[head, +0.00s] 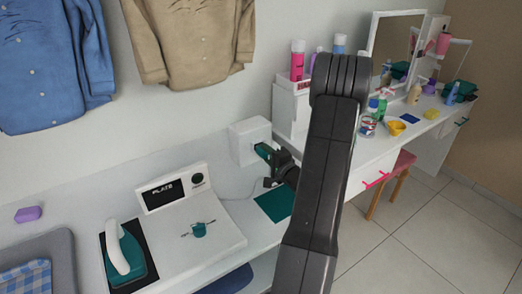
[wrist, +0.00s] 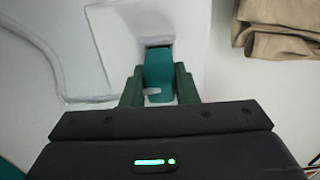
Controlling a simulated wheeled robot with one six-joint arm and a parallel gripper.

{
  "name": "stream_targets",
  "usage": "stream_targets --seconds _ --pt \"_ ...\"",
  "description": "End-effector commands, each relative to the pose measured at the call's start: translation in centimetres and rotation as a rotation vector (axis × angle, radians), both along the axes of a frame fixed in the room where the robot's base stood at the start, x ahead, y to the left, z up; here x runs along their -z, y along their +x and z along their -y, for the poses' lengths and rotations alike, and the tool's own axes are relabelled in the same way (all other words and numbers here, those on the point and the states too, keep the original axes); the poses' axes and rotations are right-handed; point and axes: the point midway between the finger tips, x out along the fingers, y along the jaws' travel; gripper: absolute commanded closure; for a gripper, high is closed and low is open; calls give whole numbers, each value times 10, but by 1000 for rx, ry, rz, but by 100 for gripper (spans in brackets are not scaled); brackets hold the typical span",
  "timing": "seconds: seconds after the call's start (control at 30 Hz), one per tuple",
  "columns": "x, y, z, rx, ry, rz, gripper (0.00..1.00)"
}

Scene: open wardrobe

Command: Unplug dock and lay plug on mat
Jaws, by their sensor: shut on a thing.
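My gripper (head: 266,153) is shut on a teal plug (wrist: 158,75), beside the white socket box (head: 245,132) on the wall. In the wrist view the plug lies between my green fingers (wrist: 158,88), and its far end meets a dark opening in the white box. I cannot tell how deep it sits. The white dock (head: 222,222) with its dark display stands on the shelf, holding a teal iron (head: 124,255) on a black plate. A thin pale cord runs near the dock's right side. The teal mat (head: 272,204) lies on the shelf below my gripper, partly hidden by my arm.
A blue shirt (head: 52,62) and a tan shirt (head: 190,38) hang above. A purple block (head: 28,214) and grey tray (head: 62,262) are at left. A white vanity (head: 378,155) with bottles, cups and mirrors stands at right, a pink stool (head: 400,165) beneath.

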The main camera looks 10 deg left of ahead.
Motion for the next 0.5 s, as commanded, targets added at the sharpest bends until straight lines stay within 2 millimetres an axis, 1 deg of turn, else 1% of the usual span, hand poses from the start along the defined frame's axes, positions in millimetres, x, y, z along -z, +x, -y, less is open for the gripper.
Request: stream_targets --seconds 0.5 --pt "1 -6 7 1 0 1 100"
